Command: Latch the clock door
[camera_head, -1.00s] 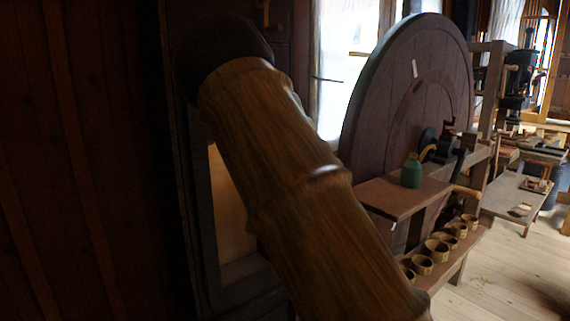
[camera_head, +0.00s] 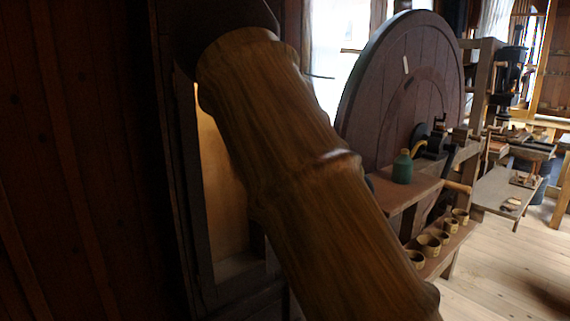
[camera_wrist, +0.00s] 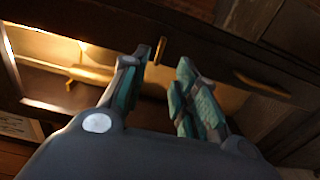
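The clock is a tall dark wooden case (camera_head: 195,215) at the left of centre in the head view, with a pale lit interior (camera_head: 222,185) behind a framed opening. In the wrist view a dark wooden frame bar (camera_wrist: 205,52) crosses the top. A small upright brass piece (camera_wrist: 160,50), perhaps the latch, sits on it. My gripper (camera_wrist: 162,60) is open, its two teal-padded fingers either side of that brass piece in the picture. I cannot tell whether they touch it. A curved brass handle (camera_wrist: 262,84) is to the right. My arm hides the gripper in the head view.
A large round wooden wheel (camera_head: 385,110) stands to the right of my arm. Beside it, a small shelf holds a green bottle (camera_head: 402,167), with several wooden cups (camera_head: 429,243) below. Open floor (camera_head: 505,270) lies at lower right. A brass rod (camera_wrist: 82,73) shows inside the case.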

